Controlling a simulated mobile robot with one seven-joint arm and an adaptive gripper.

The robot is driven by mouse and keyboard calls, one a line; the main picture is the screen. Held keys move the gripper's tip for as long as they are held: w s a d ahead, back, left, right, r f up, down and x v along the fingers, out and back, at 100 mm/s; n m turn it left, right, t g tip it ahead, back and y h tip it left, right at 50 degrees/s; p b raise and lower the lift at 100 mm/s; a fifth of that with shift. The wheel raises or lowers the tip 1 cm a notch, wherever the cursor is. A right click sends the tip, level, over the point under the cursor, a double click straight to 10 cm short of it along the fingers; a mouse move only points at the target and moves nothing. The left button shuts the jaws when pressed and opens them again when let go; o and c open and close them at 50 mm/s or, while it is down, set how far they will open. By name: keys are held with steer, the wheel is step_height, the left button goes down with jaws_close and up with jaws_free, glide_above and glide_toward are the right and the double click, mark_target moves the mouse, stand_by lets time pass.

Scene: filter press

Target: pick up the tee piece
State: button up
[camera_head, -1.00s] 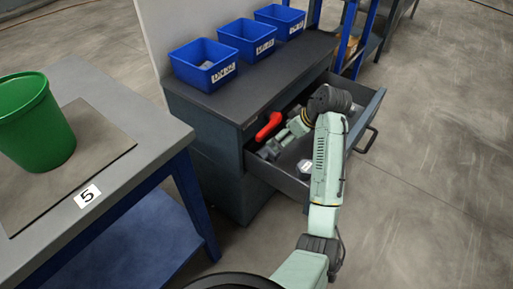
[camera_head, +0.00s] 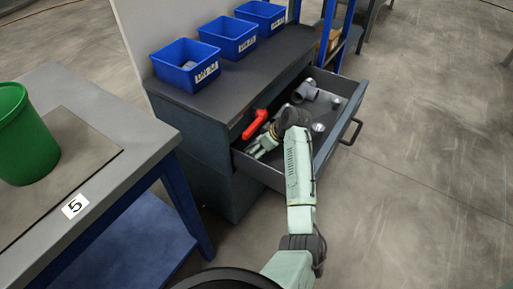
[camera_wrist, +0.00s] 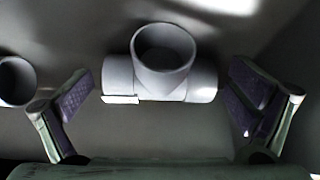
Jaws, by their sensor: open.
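In the wrist view, the grey tee piece (camera_wrist: 118,76) lies on the dark drawer floor. Its round branch opening faces the camera and its straight run lies across the picture. My gripper (camera_wrist: 163,98) is open, with one finger to the left and one to the right of the tee, apart from it with gaps on both sides. In the head view, my gripper (camera_head: 260,149) is low over the near left part of the open drawer. The tee under it cannot be made out there.
The open drawer (camera_head: 327,150) also holds a red part (camera_head: 255,124), a grey pipe fitting (camera_head: 306,91) at the back and a small pale piece (camera_head: 318,127). Its walls stand around my gripper. A grey round opening (camera_wrist: 14,82) shows left in the wrist view. Blue bins (camera_head: 187,66) stand on the cabinet.

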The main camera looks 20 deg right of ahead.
steer(key=shift+f, duration=0.1)
steer(key=c, duration=1.2)
